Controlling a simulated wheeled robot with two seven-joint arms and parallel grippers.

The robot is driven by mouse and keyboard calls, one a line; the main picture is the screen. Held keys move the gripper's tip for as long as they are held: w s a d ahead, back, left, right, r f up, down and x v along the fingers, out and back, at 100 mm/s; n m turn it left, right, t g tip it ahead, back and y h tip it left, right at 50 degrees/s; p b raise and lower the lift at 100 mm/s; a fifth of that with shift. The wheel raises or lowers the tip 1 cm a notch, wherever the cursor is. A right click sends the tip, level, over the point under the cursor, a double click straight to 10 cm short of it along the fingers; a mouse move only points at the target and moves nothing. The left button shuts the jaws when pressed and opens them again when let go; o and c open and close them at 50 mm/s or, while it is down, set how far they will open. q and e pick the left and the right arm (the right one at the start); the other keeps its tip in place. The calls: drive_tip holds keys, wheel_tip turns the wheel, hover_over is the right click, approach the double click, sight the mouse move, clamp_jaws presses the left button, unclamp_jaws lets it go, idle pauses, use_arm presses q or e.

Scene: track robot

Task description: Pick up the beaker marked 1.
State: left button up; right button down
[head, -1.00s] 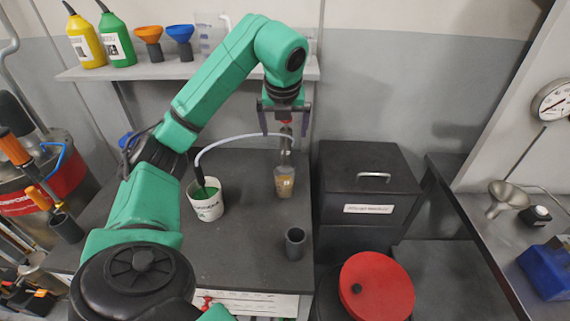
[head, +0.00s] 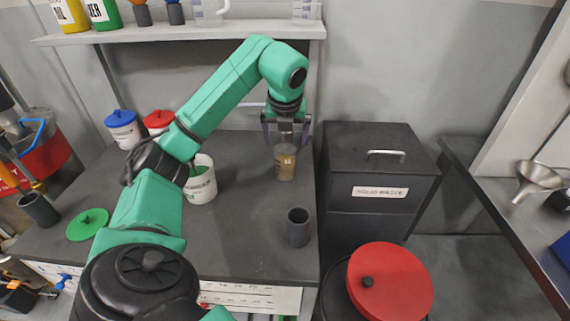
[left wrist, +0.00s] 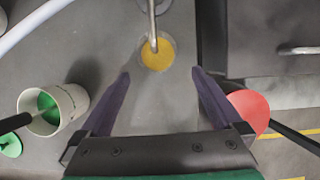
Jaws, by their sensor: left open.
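A beaker with brown-yellow contents (head: 286,167) stands upright on the dark bench below my left gripper. A small pale mark shows on its front, too small to read for certain. In the left wrist view its round yellow top (left wrist: 157,55) lies ahead of and between the fingertips, partly covered by a metal rod or tube. My left gripper (head: 286,140) is open and points down just above the beaker, with nothing held; its two purple fingers (left wrist: 160,74) are spread wide. My right gripper is not in view.
A white tub with green contents (head: 202,182) stands left of the beaker, with a pale hose nearby. A dark grey cup (head: 298,228) is in front. A black cabinet (head: 375,150) stands close on the right. A shelf (head: 180,34) runs behind.

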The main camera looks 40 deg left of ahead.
sight(285, 162)
use_arm(q)
drive_tip(key=x, duration=0.3)
drive_tip(key=p+x, duration=0.1)
drive_tip(key=x, duration=0.6)
drive_tip(key=shift+w+a+f+p, duration=0.1)
drive_tip(key=shift+a+f+p, duration=0.1)
drive_tip(key=shift+a+p, duration=0.15)
drive_tip(key=c, duration=1.5)
drive_tip(key=shift+r, duration=0.15)
